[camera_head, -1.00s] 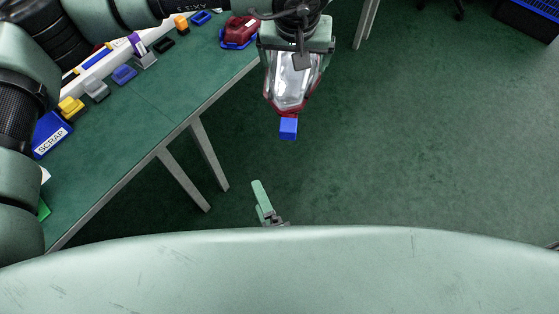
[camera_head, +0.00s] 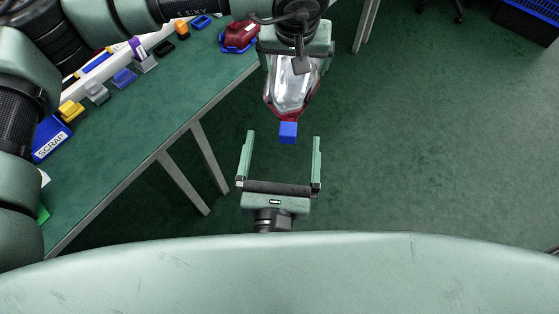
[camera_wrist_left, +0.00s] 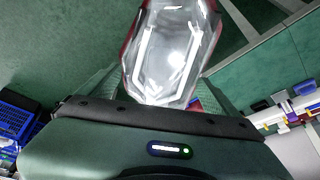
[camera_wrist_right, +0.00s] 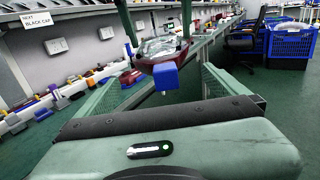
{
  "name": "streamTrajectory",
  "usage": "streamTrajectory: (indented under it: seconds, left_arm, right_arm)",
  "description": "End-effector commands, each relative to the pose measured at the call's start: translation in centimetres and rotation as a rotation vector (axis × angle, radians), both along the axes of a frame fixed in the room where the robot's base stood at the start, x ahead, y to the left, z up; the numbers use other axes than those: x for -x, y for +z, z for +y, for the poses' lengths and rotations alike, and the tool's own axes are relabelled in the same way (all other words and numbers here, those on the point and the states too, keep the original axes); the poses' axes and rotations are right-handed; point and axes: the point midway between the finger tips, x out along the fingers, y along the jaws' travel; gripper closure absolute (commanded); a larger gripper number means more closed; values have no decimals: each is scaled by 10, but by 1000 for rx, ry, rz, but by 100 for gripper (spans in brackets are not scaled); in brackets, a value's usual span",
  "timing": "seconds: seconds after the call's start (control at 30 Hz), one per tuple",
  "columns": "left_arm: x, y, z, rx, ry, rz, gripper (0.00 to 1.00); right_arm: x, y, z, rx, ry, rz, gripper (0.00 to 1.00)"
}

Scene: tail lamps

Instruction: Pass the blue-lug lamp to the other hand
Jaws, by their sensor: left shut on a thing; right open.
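The blue-lug lamp (camera_head: 291,92) has a clear lens, a dark red housing and a blue block lug (camera_head: 288,132) at its lower end. My left gripper (camera_head: 292,72) is shut on it from above, in the air beside the table. The lens fills the top of the left wrist view (camera_wrist_left: 172,50). My right gripper (camera_head: 280,145) is open and empty just below the lamp, its fingers pointing at the lug and spread to either side of it. In the right wrist view the lug (camera_wrist_right: 165,76) hangs ahead between the fingers, apart from them.
The green table (camera_head: 150,125) runs along the left with a blue SCRAP bin (camera_head: 50,137) and several coloured blocks. Another red lamp (camera_head: 239,34) sits in a blue holder at the table's edge. The floor to the right is open.

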Motion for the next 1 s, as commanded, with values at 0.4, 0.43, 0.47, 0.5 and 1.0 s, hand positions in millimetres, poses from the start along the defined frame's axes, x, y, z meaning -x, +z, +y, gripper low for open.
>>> streamTrajectory:
  seconds: [0.4, 0.43, 0.47, 0.5, 1.0]
  left_arm:
    - [0, 1, 0, 1, 0, -1, 63]
    - [0, 1, 0, 1, 0, -1, 63]
    - [0, 1, 0, 1, 0, -1, 63]
    - [0, 1, 0, 1, 0, -1, 63]
    - [0, 1, 0, 0, 0, -2, 63]
  right_arm:
    - [-67, 0, -10, 3, 0, -2, 0]
    - [-69, 0, -10, 3, 1, -2, 0]
    - [-71, 0, -10, 4, 1, 0, 0]
    - [-73, 0, -10, 5, 1, -1, 0]
    - [-75, 0, -11, 4, 1, 0, 47]
